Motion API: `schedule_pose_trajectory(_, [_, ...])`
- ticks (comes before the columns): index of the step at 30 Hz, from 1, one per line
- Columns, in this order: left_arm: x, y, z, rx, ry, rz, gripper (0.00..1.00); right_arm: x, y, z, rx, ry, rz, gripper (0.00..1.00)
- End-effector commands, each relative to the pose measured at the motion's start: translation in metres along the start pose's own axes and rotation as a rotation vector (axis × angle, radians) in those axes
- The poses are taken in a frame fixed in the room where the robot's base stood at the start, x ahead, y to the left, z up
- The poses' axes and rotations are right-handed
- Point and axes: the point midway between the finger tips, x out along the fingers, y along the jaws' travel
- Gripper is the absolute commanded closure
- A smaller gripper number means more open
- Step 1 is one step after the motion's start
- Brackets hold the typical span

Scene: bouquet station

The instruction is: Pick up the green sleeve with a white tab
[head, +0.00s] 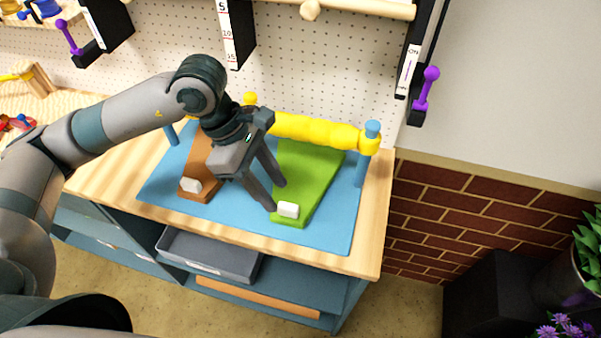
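The green sleeve (309,179) lies on the blue mat (233,220) on the wooden bench. It is a flat, tapering shape with a white tab (288,210) at its near end. My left gripper (276,197) is over the left edge of the green sleeve, close to the white tab. Its two fingers are spread apart with nothing seen between them. Whether a fingertip touches the sleeve I cannot tell. A brown sleeve (199,163) with its own white tab (191,185) lies to the left, partly hidden by my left arm. My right gripper is not in view.
A yellow roll (318,129) on blue posts (361,168) stands behind the sleeves. A pegboard (290,80) rises behind the bench (373,223). A grey bin (208,256) sits below the bench top. Potted plants (585,245) stand at the right.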

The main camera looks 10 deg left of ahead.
Motion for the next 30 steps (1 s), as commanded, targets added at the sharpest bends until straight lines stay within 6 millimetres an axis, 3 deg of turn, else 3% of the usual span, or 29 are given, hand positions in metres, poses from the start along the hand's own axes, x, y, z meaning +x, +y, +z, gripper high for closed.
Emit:
schedule_pose_trajectory(17, [0.010, 0.002, 0.001, -0.003, 0.001, -0.002, 0.62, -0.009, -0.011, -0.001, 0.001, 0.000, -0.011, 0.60])
schedule_pose_trajectory(24, [0.035, 0.007, 0.001, -0.002, 0.000, -0.004, 0.62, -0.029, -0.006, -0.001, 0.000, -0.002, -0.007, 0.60])
schedule_pose_trajectory(30, [0.054, 0.007, 0.000, -0.001, 0.000, -0.001, 0.62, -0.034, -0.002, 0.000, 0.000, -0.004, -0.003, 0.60])
